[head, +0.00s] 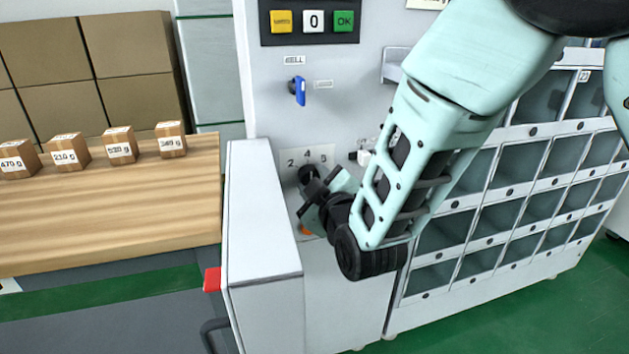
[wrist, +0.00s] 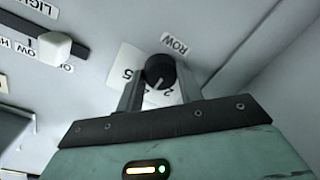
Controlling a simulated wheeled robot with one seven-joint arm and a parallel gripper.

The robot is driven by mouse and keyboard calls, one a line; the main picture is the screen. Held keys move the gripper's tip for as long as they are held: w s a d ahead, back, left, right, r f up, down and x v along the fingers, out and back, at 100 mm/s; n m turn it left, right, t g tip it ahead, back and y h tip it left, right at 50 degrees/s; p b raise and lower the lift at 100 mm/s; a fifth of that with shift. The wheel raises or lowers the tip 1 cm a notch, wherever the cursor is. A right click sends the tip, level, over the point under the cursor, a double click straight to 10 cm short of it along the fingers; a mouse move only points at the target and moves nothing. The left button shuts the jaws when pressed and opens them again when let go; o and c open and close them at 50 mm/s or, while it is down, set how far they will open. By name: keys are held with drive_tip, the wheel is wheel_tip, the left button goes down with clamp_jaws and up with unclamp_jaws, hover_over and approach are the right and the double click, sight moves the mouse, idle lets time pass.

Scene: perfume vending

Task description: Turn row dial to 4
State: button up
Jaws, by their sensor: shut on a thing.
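The row dial (wrist: 160,70) is a round black knob with a white pointer line, on a white plate marked ROW. My gripper (wrist: 159,88) is shut on the dial, with one finger on each side of it. The pointer slants down the picture toward the partly hidden numbers; I cannot tell exactly which one it meets. A 5 shows left of the dial and a 2 at its lower right. In the head view the dial (head: 307,173) sits under the numbers 2, 4 and 5, and my gripper (head: 310,190) reaches it from the lower right.
A slider with a white knob (wrist: 54,47) is near the dial. A blue switch (head: 298,91) and coloured buttons are above. A white cabinet (head: 262,215) juts out to the left, beside a wooden table (head: 110,215) with several labelled boxes. Compartments (head: 500,220) line the right.

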drive_tip(key=o, duration=1)
drive_tip(key=shift+s, duration=0.1)
drive_tip(key=shift+p+v, duration=8.35)
drive_tip(key=shift+v, duration=0.3)
